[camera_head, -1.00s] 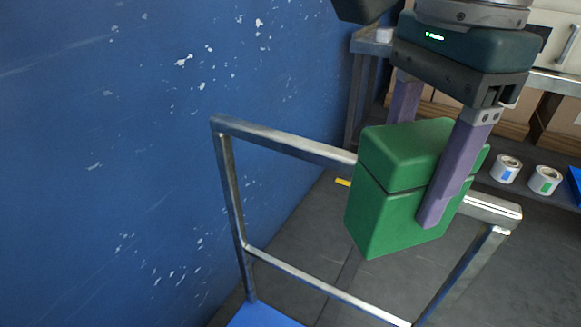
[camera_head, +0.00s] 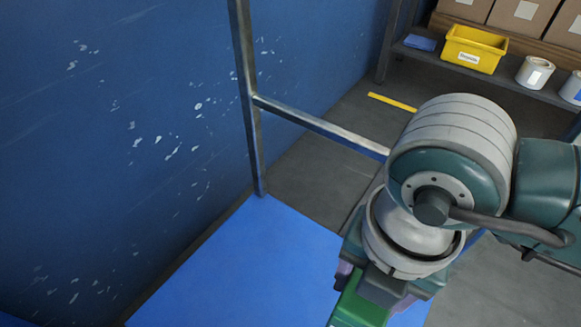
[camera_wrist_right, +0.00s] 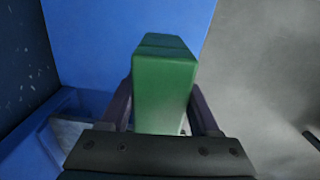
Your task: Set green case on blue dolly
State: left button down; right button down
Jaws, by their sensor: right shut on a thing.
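The green case (camera_head: 358,310) shows only in part at the bottom of the head view, mostly hidden under my right arm and cut off by the picture edge. In the right wrist view the case (camera_wrist_right: 165,90) stands between the two purple fingers of my right gripper (camera_wrist_right: 162,112), which is shut on it. The blue dolly (camera_head: 250,265) has a flat blue deck, which also shows in the right wrist view (camera_wrist_right: 100,30). The case appears over or near the deck's right edge; I cannot tell whether it touches. My left gripper is out of view.
The dolly's grey metal handle frame (camera_head: 315,126) rises at the deck's far end. A scratched blue wall (camera_head: 130,120) runs along the left. A shelf with a yellow bin (camera_head: 473,50) and white rolls stands at the back right. A blue container (camera_wrist_right: 28,135) shows lower left in the wrist view.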

jog(key=shift+m, duration=0.4)
notch_tip(320, 180, down, 22)
jog(key=b, duration=1.4)
jog(key=shift+s+a+r, duration=0.1)
jog(key=shift+s+r, duration=0.05)
jog(key=shift+r, duration=0.2)
jog(key=shift+f, duration=0.2)
jog(key=shift+c, duration=0.6)
grip_release()
jog(key=shift+r, duration=0.15)
